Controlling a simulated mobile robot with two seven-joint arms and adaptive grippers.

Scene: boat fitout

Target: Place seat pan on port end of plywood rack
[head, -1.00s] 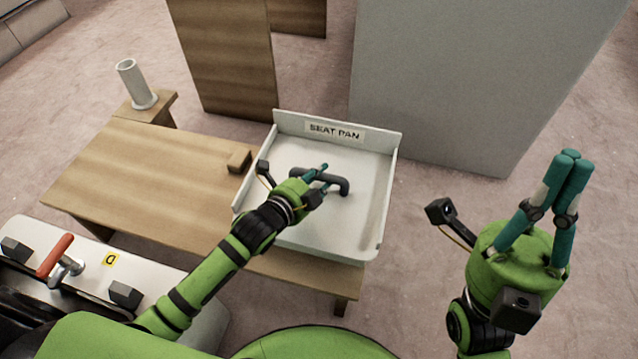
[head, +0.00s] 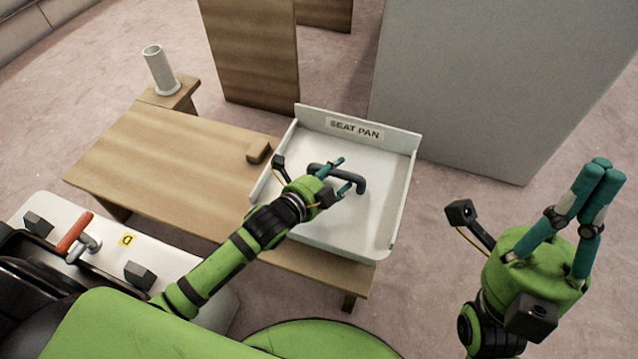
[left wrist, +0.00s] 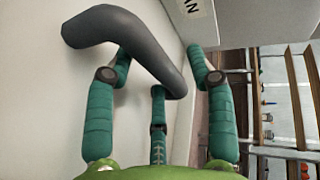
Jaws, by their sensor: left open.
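The white seat pan (head: 388,205), a shallow tray labelled SEAT PAN, rests on the right end of the plywood rack (head: 165,160). A dark grey bar handle (head: 358,180) stands up from the pan's floor. My left gripper (head: 341,175) is open at this handle, over the pan. In the left wrist view the handle (left wrist: 125,45) crosses between the spread teal fingers (left wrist: 160,85); I cannot tell whether they touch it. My right gripper (head: 600,168) is empty, with its fingers together, off to the right of the rack above the floor.
A white tube (head: 159,70) stands on a wooden ledge at the back left. A brown panel (head: 250,55) and a large grey panel (head: 465,90) stand behind. The rack's left part is clear.

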